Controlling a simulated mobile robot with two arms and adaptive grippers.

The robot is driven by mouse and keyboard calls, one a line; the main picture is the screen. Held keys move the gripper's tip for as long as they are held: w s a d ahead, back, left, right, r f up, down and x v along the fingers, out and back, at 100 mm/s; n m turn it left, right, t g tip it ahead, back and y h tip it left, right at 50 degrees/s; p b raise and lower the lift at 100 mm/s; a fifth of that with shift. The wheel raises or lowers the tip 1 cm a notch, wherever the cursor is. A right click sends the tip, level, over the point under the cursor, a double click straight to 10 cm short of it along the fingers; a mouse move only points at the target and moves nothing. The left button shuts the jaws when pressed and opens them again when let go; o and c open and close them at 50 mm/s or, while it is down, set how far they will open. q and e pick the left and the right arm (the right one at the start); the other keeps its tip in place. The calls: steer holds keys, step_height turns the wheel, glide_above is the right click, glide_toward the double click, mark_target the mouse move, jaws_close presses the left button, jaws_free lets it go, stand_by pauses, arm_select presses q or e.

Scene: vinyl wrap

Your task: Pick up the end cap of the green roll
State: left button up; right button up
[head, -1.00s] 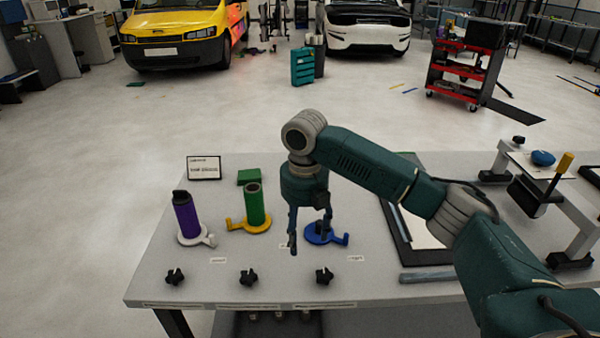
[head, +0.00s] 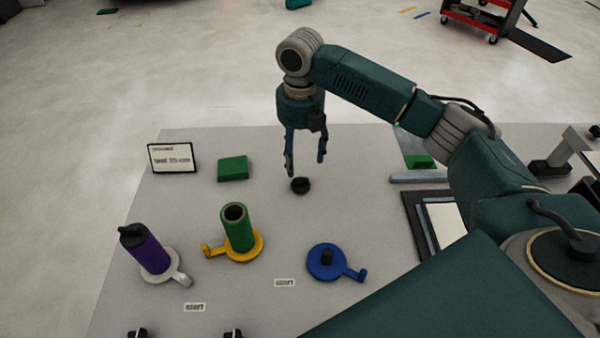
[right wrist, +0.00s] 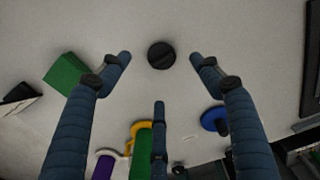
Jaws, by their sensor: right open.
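A round black end cap (head: 300,185) lies on the table behind the green and blue holders. In the right wrist view the cap (right wrist: 161,55) shows between the spread fingertips. My right gripper (head: 305,167) points down just above it, open and empty, apparently not touching it. The green roll (head: 238,229) stands upright on a yellow holder (head: 245,256), its top end uncapped and hollow. My left gripper is not in view.
A purple roll (head: 147,252) with a black cap stands on a white holder. A blue holder (head: 322,264) has only a dark post.

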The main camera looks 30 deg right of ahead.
mark_target(301, 179)
steer(key=shift+s+a+f, duration=0.1)
steer(key=shift+s+f, duration=0.05)
steer(key=shift+f, duration=0.45)
steer(key=shift+s+f, duration=0.15)
steer(key=shift+f, duration=0.45)
steer(key=shift+f+p, duration=0.3)
steer(key=shift+f, duration=0.1)
steer(key=f+p, duration=0.1)
steer(key=f, duration=0.1)
steer(key=f+p, duration=0.1)
steer(key=f, duration=0.2)
steer(key=shift+s, duration=0.2)
steer(key=shift+f, duration=0.25)
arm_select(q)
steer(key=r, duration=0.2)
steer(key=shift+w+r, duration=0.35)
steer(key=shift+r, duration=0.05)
arm_select(e)
steer(key=shift+f, duration=0.1)
steer(key=shift+w, duration=0.1)
steer(key=shift+c, duration=0.5)
steer(key=c, duration=0.8)
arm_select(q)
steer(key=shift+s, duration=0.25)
